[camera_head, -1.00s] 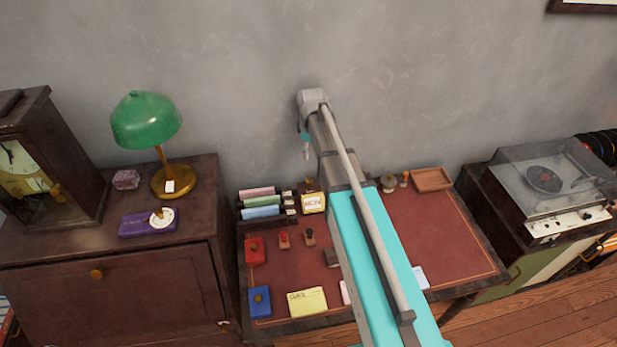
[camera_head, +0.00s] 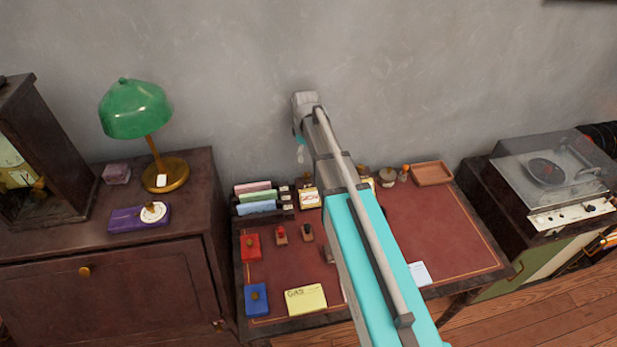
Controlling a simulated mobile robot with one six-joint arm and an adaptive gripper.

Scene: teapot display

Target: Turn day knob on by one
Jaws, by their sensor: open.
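The day block (camera_head: 309,199), a small yellow-framed box with a white face and red letters, stands at the back of the desk, left of my arm. Its letters are blurred now. A small dark knob (camera_head: 307,181) shows just above it; its details are too small to tell. My gripper (camera_head: 300,152) hangs from the arm's far end, above and slightly left of the day block, apart from it in the picture. Its teal tips are small and seen from behind; it is open, with nothing visible in it. My arm hides the middle of the desk.
A letter rack (camera_head: 262,202) stands left of the day block. Stamps (camera_head: 281,234), a red box (camera_head: 251,247), a blue box (camera_head: 257,299) and a yellow card (camera_head: 306,299) lie in front. A wooden tray (camera_head: 431,174) lies at the back right. The desk's right part is mostly clear.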

